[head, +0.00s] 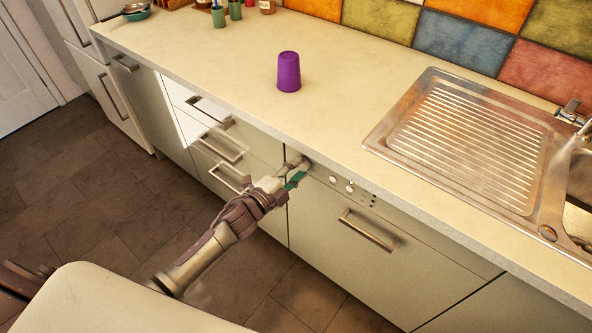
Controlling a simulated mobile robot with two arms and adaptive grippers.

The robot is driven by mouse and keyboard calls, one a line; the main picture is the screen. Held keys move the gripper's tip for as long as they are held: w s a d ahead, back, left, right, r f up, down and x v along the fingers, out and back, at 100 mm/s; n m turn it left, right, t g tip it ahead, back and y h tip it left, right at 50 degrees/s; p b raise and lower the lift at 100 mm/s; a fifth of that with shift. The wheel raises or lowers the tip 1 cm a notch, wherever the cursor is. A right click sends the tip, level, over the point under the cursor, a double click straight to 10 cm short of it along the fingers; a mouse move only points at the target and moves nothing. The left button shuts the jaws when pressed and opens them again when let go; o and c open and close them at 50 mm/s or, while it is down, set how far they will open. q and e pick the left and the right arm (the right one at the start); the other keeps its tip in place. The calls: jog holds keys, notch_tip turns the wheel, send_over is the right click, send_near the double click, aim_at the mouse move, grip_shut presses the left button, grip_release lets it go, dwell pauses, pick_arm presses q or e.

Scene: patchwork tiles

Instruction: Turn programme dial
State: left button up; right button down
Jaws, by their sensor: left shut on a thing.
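The programme dial is at the left end of the dishwasher's control strip, just under the counter edge, and is mostly hidden by my left gripper (301,170). That gripper is shut on the dial, its fingers against the panel. Small round buttons (341,184) sit on the strip to the right of it. The dishwasher front (350,255) is closed, with a bar handle (368,231) below the strip. My right gripper is not in the picture.
A purple cup (289,72) stands upside down on the counter (215,75). A metal sink drainer (470,140) is at the right. Closed drawers with bar handles (215,147) are left of the dishwasher. Green cups (218,15) and a pan (136,11) stand at the back left.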

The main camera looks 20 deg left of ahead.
pick_arm(q)
jog(key=shift+f, duration=0.1)
dwell(0.4)
jog(key=o, duration=1.2)
jog(key=shift+c, duration=0.2)
jog(key=shift+s, duration=0.1)
jog(key=v, duration=1.2)
